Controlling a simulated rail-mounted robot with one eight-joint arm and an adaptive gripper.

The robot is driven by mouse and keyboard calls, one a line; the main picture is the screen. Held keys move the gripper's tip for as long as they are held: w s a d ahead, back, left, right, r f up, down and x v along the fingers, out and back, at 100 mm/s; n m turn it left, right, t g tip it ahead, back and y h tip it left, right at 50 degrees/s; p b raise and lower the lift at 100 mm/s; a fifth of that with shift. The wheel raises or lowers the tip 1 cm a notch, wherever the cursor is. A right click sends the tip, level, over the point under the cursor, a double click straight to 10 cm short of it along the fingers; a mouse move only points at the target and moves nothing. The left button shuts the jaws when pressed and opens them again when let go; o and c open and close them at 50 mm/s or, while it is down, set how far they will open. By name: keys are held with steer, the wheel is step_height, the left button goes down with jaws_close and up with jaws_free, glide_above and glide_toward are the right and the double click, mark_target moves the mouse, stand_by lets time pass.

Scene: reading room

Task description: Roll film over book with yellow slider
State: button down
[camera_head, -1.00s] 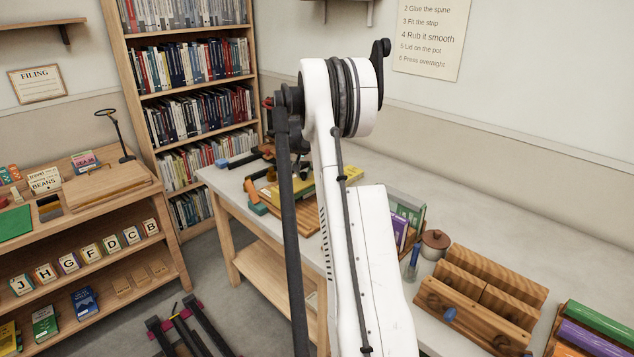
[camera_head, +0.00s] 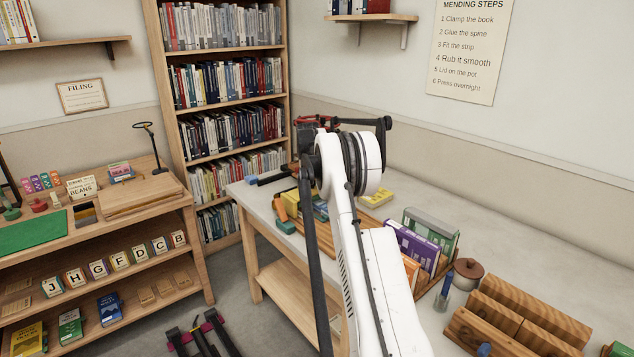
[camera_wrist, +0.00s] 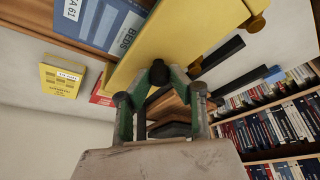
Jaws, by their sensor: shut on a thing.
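In the wrist view my gripper (camera_wrist: 160,95) has its green-and-dark fingers close together at the yellow slider (camera_wrist: 180,42), a broad yellow bar with brass-coloured knobs at its right end. A dark round knob shows between the fingers, against the bar's edge. The blue book (camera_wrist: 102,20) lies beside the bar, with white labels and the letters "BEDS" readable. I cannot make out the film. In the head view my arm hides the gripper and most of the slider and book.
On the bench (camera_head: 262,191), an orange-and-teal tool (camera_head: 283,212) lies left of my arm. A full bookcase (camera_head: 152,60) stands behind.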

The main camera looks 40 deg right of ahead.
steer(key=shift+w+r, duration=0.1)
steer(key=shift+w, duration=0.1)
steer(key=c, duration=1.6)
jaws_free()
steer(key=shift+w, duration=0.15)
steer(key=v, duration=1.2)
